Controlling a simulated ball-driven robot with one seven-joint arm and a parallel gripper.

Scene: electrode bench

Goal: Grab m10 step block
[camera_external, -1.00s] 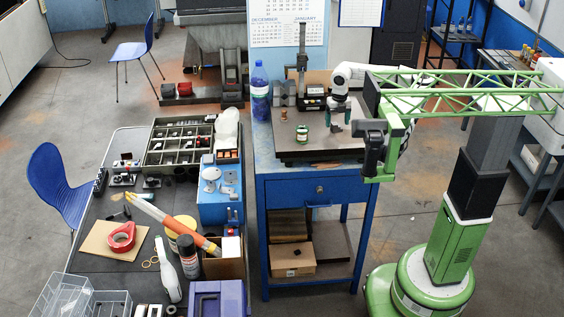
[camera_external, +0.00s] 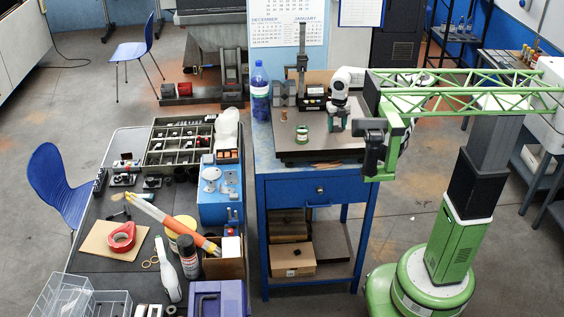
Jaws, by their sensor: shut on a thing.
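My gripper (camera_external: 337,124) is at the end of the white and black arm, low over the dark plate (camera_external: 305,152) on the blue bench. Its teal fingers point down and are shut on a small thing. That thing is mostly hidden between the fingers and too small to make out, so I cannot tell from its look whether it is the m10 step block. I also cannot tell whether it touches the plate. No other piece on the plate can be made out clearly as a step block.
A green and white round item (camera_external: 302,134) and a small brown piece (camera_external: 283,115) are on the plate, left of my gripper. A height gauge (camera_external: 302,75), grey blocks (camera_external: 284,93) and a blue bottle (camera_external: 260,92) stand behind. The plate's front is mostly clear.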

